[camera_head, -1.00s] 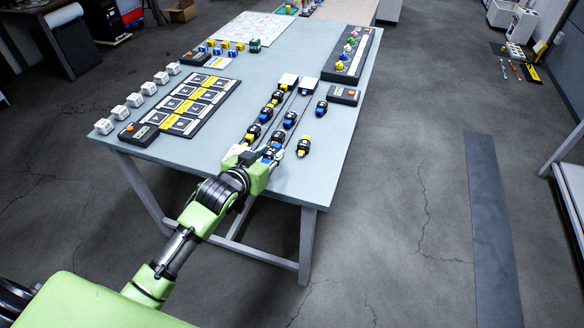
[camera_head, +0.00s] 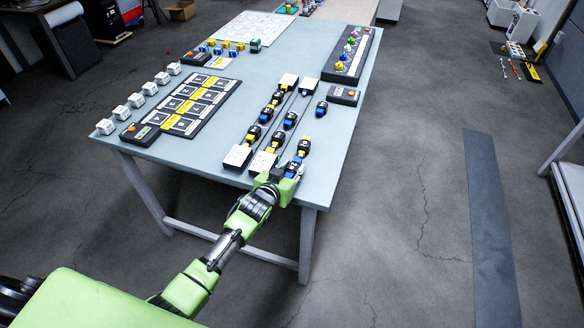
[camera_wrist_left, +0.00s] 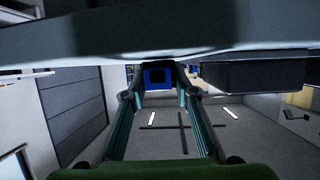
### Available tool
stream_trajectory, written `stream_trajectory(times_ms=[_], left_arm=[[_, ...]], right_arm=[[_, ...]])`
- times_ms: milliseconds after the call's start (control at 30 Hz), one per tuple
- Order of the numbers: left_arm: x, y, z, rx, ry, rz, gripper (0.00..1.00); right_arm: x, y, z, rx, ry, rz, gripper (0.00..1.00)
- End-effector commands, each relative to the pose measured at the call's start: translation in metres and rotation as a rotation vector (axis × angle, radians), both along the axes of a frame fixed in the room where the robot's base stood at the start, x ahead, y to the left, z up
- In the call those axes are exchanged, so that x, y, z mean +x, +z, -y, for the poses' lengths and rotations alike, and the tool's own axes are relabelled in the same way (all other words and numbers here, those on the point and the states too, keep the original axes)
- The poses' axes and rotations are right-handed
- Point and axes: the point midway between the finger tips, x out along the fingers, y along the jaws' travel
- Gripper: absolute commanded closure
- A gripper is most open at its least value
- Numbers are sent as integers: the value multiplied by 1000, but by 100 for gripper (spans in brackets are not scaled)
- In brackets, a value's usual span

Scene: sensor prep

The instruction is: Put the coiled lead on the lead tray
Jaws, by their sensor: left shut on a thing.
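My left gripper (camera_head: 284,176) is at the near right edge of the table. It is shut on a small blue block-like piece (camera_head: 293,168). A yellow, black and blue piece (camera_head: 303,147) lies on the table just beyond the gripper. I cannot make out a coiled lead or a lead tray for certain at this size. My right gripper is not in view.
Two dark rails with white end blocks (camera_head: 238,156) carry several blue and yellow pieces. A black board with yellow labels (camera_head: 188,104) lies to the left, beside a row of white cubes (camera_head: 134,100). A dark panel with coloured knobs (camera_head: 347,54) is at the far right.

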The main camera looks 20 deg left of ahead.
Motion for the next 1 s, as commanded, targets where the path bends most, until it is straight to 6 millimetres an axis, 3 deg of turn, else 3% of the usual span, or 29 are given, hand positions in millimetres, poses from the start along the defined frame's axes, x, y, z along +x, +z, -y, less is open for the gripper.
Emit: stream_trajectory(times_ms=[200,233,300,767,1000], left_arm=[[0,-4,0,0,0,0,95],[0,-4,0,0,0,0,70],[0,-3,0,0,0,0,56],[-1,-7,0,2,-1,-1,56],[-35,5,-5,0,0,-2,56]], right_arm=[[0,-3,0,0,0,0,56],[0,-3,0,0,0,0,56],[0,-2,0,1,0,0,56],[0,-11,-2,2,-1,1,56],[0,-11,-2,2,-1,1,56]])
